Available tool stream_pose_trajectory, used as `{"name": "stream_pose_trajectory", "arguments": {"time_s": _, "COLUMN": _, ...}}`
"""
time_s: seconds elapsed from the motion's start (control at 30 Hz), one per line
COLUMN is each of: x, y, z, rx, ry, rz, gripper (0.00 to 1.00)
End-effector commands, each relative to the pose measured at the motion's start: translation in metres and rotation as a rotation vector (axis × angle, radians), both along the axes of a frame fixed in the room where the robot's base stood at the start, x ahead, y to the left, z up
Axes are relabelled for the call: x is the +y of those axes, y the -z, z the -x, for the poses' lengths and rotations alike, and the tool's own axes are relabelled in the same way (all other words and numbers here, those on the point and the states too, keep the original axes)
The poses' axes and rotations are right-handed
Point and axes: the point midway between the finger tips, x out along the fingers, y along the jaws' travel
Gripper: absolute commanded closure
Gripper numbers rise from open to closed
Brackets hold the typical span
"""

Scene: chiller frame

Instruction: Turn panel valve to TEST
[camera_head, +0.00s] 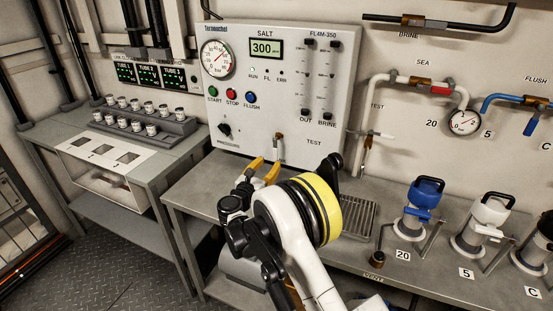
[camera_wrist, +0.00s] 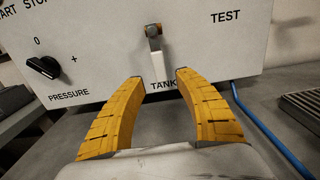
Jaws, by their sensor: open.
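The panel valve (camera_head: 279,142) is on the lower front of the white control panel (camera_head: 333,100). In the wrist view it has a brass-coloured body and a pale handle (camera_wrist: 158,66) hanging down towards the TANK label (camera_wrist: 162,86). The TEST label (camera_head: 314,142) is to the valve's right and also shows in the wrist view (camera_wrist: 226,16). My gripper (camera_head: 265,165) is open and empty in front of the panel, below the valve. In the wrist view its yellow fingertips (camera_wrist: 160,76) appear either side of the handle's lower end, apart from it.
A black pressure knob (camera_wrist: 44,68) is on the panel left of the valve. A blue hose (camera_wrist: 268,132) runs right of my gripper. A metal bench (camera_head: 190,195) lies below, with a drain grate (camera_head: 358,218) and several filter holders at right. A sample pipe (camera_head: 364,160) hangs right of the panel.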

Motion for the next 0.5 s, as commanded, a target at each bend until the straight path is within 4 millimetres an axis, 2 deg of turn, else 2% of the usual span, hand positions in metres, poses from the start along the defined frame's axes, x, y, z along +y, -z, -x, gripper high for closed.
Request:
{"name": "stream_pose_trajectory", "arguments": {"time_s": 0.1, "x": -0.009, "y": 0.003, "z": -0.023, "rx": 0.000, "ry": 0.002, "rz": -0.001, "gripper": 0.60}}
{"name": "stream_pose_trajectory", "arguments": {"time_s": 0.23, "x": -0.016, "y": 0.003, "z": -0.042, "rx": 0.000, "ry": 0.001, "rz": -0.002, "gripper": 0.60}}
{"name": "stream_pose_trajectory", "arguments": {"time_s": 0.5, "x": -0.021, "y": 0.000, "z": -0.056, "rx": 0.000, "ry": 0.000, "rz": -0.002, "gripper": 0.60}}
